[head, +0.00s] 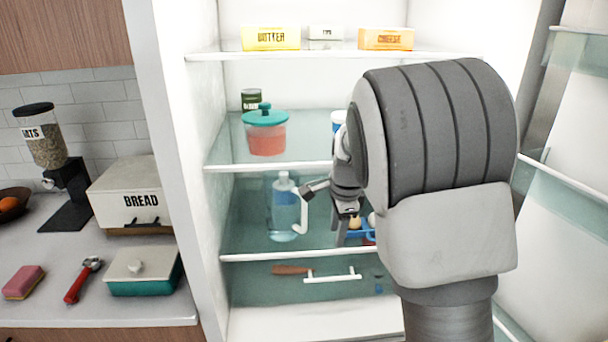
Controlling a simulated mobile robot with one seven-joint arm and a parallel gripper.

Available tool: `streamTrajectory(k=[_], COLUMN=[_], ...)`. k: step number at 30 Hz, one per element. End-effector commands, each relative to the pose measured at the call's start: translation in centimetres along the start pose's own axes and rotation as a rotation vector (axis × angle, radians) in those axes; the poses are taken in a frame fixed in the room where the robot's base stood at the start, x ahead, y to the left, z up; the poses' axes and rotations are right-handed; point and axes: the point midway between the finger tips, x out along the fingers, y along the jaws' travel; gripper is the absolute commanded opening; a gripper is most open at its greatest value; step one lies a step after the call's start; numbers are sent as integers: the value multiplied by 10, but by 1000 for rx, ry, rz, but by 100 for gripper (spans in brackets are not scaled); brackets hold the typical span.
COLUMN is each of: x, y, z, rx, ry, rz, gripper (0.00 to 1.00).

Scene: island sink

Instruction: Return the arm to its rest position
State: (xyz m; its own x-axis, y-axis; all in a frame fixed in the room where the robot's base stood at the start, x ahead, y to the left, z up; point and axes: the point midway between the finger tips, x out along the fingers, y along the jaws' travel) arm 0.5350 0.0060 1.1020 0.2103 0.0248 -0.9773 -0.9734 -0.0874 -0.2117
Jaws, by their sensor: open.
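My arm reaches from the lower right into an open fridge (172,150), and its large grey link covers much of the right half of the shelves. My gripper (322,230) is at the level of the middle shelves. Its fingers are spread apart, with one pale finger near a clear blue bottle (284,210) and the other further right. Nothing shows between the fingers. I cannot tell whether the left finger touches the bottle.
A jar with a teal lid (266,133) and a dark can (251,99) stand on the shelf above. Butter (271,38) and an orange box (386,39) are on the top shelf. A bread box (130,195) stands on the counter at left. The fridge door (570,190) is open at right.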

Motion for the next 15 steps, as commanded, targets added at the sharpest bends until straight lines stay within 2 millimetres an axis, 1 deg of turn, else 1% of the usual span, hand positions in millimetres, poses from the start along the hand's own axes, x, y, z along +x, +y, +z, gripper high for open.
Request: streamTrajectory(k=[1,6,8,12,15], x=[-16,-62,-76,-107,-125], y=[8,43,57,92,118], z=[0,3,4,9,12], rx=[-42,-264,-347,-548,-694], ry=[-15,-50,-54,-50,-32], rz=[-16,-64,-82,-127,-157], gripper=[45,45,45,45,45])
